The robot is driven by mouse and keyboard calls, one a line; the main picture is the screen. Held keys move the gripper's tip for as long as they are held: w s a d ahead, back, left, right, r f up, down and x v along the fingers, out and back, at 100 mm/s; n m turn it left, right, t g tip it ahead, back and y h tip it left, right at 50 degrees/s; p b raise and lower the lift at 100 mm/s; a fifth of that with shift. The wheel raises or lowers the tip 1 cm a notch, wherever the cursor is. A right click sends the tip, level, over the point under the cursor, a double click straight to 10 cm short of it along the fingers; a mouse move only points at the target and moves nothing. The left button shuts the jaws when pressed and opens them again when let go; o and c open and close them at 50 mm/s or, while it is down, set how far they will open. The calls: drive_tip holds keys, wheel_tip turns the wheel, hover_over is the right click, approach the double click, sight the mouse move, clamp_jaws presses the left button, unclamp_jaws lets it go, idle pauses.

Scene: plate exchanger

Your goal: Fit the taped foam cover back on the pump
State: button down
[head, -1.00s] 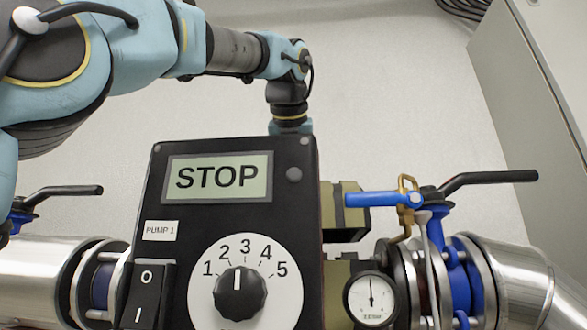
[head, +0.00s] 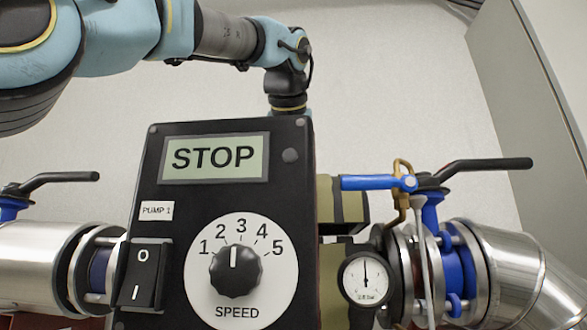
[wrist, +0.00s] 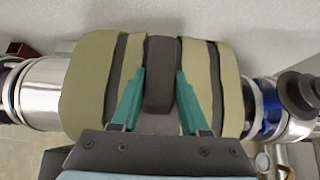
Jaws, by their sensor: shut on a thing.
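The foam cover (wrist: 95,85) is olive-khaki with dark bands across it. It fills the middle of the wrist view. My gripper (wrist: 160,78) has its two teal fingers shut on the dark grey raised block on top of the cover. In the head view the cover's right end (head: 327,190) shows beside the control box. A lower khaki piece (head: 333,270) shows beneath it, with a dark gap between them. The pump body is hidden, and I cannot tell whether the cover touches the lower piece. My gripper is hidden behind the box in the head view.
The black control box (head: 160,220) reads STOP and stands in front. A blue-handled valve (head: 375,183), a pressure gauge (head: 366,280) and a black-levered valve (head: 480,168) stand close on the right. Metal pipes (head: 35,270) run out at the sides. A grey cabinet (head: 525,100) bounds the right.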

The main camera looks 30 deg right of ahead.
drive_tip(key=shift+f, duration=0.25)
unclamp_jaws()
idle(0.6)
idle(0.5)
drive_tip(key=shift+p+v, duration=0.5)
drive_tip(key=shift+v, duration=3)
